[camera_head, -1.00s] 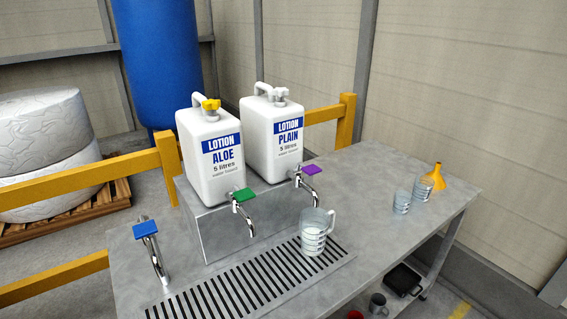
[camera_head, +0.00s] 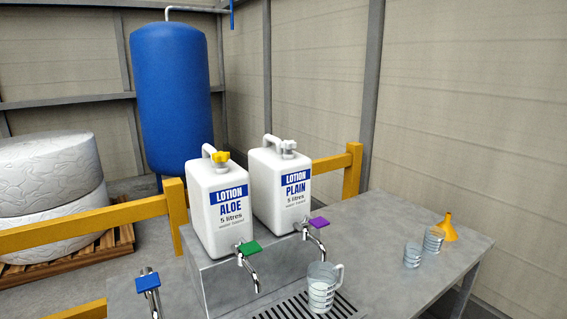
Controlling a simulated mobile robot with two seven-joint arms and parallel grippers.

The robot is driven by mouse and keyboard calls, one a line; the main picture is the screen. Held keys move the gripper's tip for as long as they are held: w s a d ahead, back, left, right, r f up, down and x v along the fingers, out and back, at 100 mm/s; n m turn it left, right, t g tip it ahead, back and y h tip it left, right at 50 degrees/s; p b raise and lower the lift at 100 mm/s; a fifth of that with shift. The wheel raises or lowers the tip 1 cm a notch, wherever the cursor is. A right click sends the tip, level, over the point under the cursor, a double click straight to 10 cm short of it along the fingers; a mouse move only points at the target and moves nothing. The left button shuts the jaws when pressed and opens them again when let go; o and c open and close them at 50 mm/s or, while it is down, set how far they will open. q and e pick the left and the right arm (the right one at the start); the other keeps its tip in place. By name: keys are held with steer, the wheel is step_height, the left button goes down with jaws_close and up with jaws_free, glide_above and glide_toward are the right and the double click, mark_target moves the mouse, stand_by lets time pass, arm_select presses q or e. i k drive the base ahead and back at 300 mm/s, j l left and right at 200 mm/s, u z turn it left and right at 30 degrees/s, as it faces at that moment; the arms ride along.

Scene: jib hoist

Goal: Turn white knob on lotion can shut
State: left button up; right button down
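The plain lotion can (camera_head: 281,190) is white with a blue label and stands on a grey metal block on the bench. Its white knob (camera_head: 289,147) sits on top, beside the can's handle. A tap with a purple lever (camera_head: 319,222) comes out of its lower front. A clear measuring jug (camera_head: 321,288) stands below this tap on the slotted drain and holds some whitish content. The aloe lotion can (camera_head: 217,210) stands to the left, with a yellow knob (camera_head: 220,157) and a green tap lever (camera_head: 248,247). Neither of my grippers is in view.
A tap with a blue lever (camera_head: 148,283) stands at the bench's left end. Two small measuring cups (camera_head: 412,254) and an orange funnel (camera_head: 447,228) stand on the right. A yellow rail (camera_head: 350,180) runs behind the bench (camera_head: 385,222). The bench between jug and cups is clear.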

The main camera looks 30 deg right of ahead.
mark_target(288, 145)
steer(key=l, duration=0.85)
steer(key=k+l, duration=0.15)
steer(key=l, duration=1.5)
steer(key=l+u, duration=0.1)
steer(key=u, duration=0.7)
steer(key=k+l+u, duration=0.1)
steer(key=u, duration=0.3)
